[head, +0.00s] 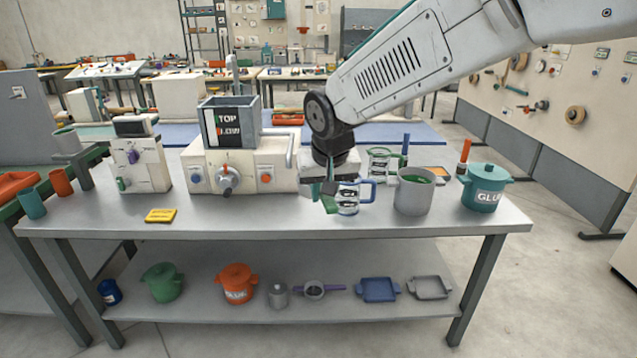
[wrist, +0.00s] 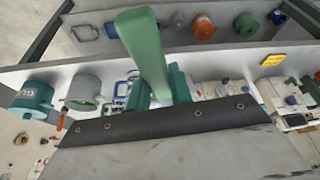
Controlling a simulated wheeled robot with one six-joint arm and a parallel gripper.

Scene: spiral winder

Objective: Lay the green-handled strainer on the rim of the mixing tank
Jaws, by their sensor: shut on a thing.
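My gripper (head: 328,186) is shut on a green bar-like handle (wrist: 145,45), which I take to be the green-handled strainer's. In the wrist view the handle sticks out past the teal fingers; the strainer's bowl is not visible. In the head view a green end (head: 328,203) shows below the gripper, above the bench near its front. A round grey open pot (head: 413,198) with green inside stands to the right, apart from the gripper. A square grey open container (head: 245,118) with level labels sits on the machine at left. I cannot tell for certain which is the mixing tank.
A jug with a blue handle (head: 349,200) is right beside the gripper; a green-handled jug (head: 380,160) stands behind. A teal glue pot (head: 485,187) is at the right end. A yellow block (head: 160,215) lies front left.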

